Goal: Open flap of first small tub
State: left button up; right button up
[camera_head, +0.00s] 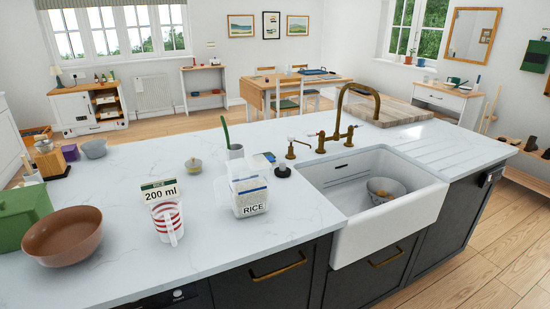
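A small clear-and-white tub labelled RICE (250,198) stands upright on the white marble-look counter, just left of the sink. Its white top is small in the picture, and I cannot tell clearly whether its flap is open or shut. No other tub with such a label shows. Neither of my grippers is in view, so nothing of mine is seen touching the tub.
A striped measuring cup (168,224) with a "200 ml" card is left of the tub. A brown bowl (66,238) and green bread box (22,214) stand farther left. The white sink (392,225) holds a bowl (385,190). The counter (120,180) has free room.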

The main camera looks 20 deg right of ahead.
aim_at(249, 187)
jog(key=z, duration=0.55)
jog(key=k, duration=0.15)
jog(key=u, duration=0.65)
jog(key=i, duration=1)
jog(key=z, duration=0.75)
